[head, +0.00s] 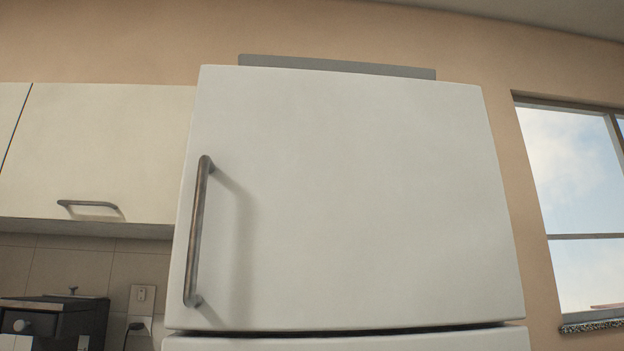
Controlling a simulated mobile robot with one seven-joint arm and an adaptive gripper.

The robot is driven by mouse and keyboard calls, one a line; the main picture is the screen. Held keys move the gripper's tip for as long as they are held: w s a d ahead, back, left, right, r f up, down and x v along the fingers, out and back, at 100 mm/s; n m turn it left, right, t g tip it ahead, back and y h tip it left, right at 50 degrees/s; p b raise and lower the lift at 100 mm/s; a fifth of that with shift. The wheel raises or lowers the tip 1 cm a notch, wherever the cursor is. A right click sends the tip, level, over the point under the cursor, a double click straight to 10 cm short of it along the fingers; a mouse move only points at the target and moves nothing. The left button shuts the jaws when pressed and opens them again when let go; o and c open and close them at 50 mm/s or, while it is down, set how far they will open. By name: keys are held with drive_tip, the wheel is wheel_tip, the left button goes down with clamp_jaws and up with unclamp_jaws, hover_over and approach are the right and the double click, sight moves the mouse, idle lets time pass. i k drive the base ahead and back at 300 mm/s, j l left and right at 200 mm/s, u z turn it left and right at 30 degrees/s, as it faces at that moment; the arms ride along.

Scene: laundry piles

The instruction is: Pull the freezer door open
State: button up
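The white freezer door (350,200) fills the middle of the head view and looks shut. Its long upright metal handle (197,230) is on the door's left side and casts a shadow to its right. A dark gap runs along the door's bottom edge, above the top of a lower white door (350,341). My gripper is not in view, and nothing touches the handle.
A pale wall cabinet (100,145) with a metal handle (91,209) hangs left of the freezer. A dark appliance (60,322) stands below it at lower left, near a wall socket (141,324). A window (580,200) is at right. The space before the door looks clear.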

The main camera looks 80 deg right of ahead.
sight(309, 200)
drive_tip(key=z, duration=2.6)
